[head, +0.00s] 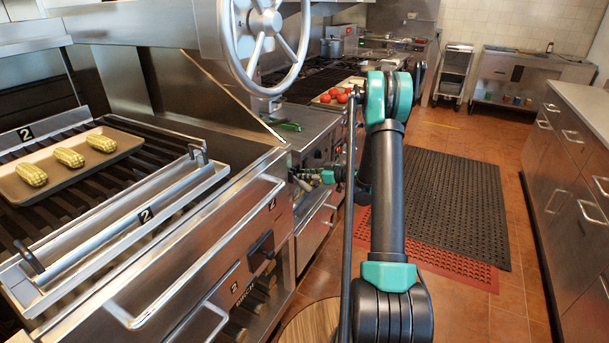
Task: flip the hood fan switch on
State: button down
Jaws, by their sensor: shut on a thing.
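My gripper (302,179) is small in the head view, at the front panel (318,150) of the steel counter right of the grill. My arm reaches to it from the right and partly hides that area. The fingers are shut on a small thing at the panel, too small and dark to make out. I cannot tell whether it is the hood fan switch. No switch or on/off mark can be clearly read here.
A grill (150,165) with a tray (115,172) of corn is at left, a long handle (190,265) jutting in front. A large handwheel (262,45) hangs above. Tomatoes (335,95) and a green vegetable (287,126) lie behind the gripper. Drawers (565,200) line the right; the matted floor (455,200) is clear.

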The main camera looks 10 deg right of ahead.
jog(key=shift+f+t+y, duration=0.25)
jog(key=shift+t+y, duration=0.25)
jog(key=shift+y, duration=0.2)
jog(key=c, duration=1.3)
grip_release()
jog(key=v, duration=1.2)
jog(key=shift+f, duration=0.1)
